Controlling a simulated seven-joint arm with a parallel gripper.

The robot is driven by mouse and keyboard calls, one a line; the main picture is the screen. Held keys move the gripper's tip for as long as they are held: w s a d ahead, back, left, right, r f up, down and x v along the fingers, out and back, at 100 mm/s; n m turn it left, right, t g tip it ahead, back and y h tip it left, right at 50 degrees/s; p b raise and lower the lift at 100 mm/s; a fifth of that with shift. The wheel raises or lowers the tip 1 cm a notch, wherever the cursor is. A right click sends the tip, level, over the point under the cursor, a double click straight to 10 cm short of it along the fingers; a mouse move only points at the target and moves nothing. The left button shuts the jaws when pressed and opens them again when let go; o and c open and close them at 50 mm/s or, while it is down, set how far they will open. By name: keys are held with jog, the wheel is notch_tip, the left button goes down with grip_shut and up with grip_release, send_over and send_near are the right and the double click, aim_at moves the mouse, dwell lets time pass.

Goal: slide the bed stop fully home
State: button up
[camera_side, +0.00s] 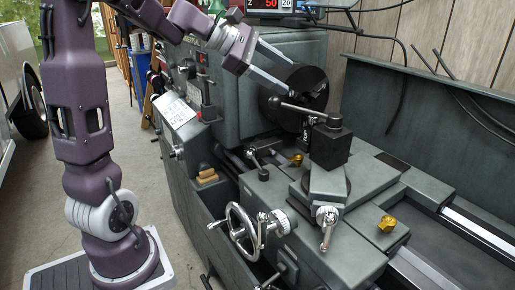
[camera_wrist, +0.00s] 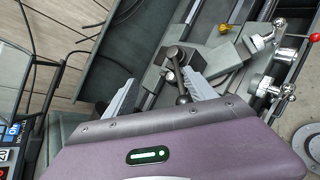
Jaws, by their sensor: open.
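Two small gold-coloured pieces sit on the lathe: one (camera_side: 296,159) left of the tool post near the chuck, the other (camera_side: 387,223) on the carriage's right side. I cannot tell whether either is the bed stop; no part is clearly recognisable as it. One gold piece (camera_wrist: 224,28) also shows in the wrist view, beyond the tool post. My gripper (camera_side: 288,76) is open and empty, high in front of the dark chuck (camera_side: 307,91). In the wrist view my gripper (camera_wrist: 160,76) has its fingers spread, with the tool post lever showing near the right finger.
The black tool post (camera_side: 330,145) with its ball-ended lever stands on the carriage just below right of my gripper. A handwheel (camera_side: 242,232) and crank handles stick out in front. Bare bed rails (camera_side: 480,235) run to the right. Cables hang behind.

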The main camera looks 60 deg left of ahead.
aim_at(253, 147)
jog(key=a+f+n+t+y, duration=0.1)
jog(key=a+f+n+y, duration=0.2)
jog(key=a+n, duration=0.55)
jog(key=a+f+n+t+y, duration=0.2)
jog(key=a+f+n, duration=0.15)
jog(key=a, duration=1.05)
notch_tip(253, 147, down, 23)
jog(key=w+d, duration=0.1)
jog(key=x, duration=0.7)
jog(key=shift+w+d+f, duration=0.1)
jog(key=shift+d+f, duration=0.05)
jog(key=shift+f, duration=0.3)
